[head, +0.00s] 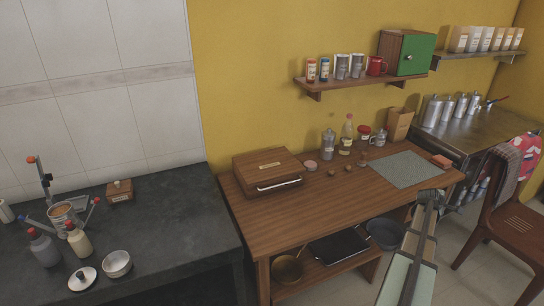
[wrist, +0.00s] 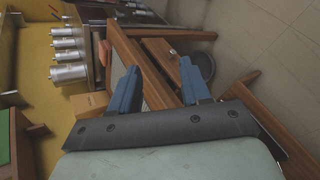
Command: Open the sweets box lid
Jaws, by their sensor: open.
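A brown wooden box (head: 262,168), which looks like the sweets box, stands at the left end of the wooden table. Its lid (head: 270,162) is closed and carries a small pale label. A light metal handle (head: 279,185) runs along its front. My gripper (head: 431,194) is by the table's right front edge, far to the right of the box and apart from it. In the wrist view my gripper (wrist: 160,72) has its two blue fingers spread with nothing between them. The box does not show in the wrist view.
Small brown balls (head: 348,169), jars and bottles (head: 346,134) stand right of the box. A grey mat (head: 406,169) covers the table's right part. A wall shelf (head: 360,82) hangs above. A chair (head: 516,220) stands at the right. The table front is clear.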

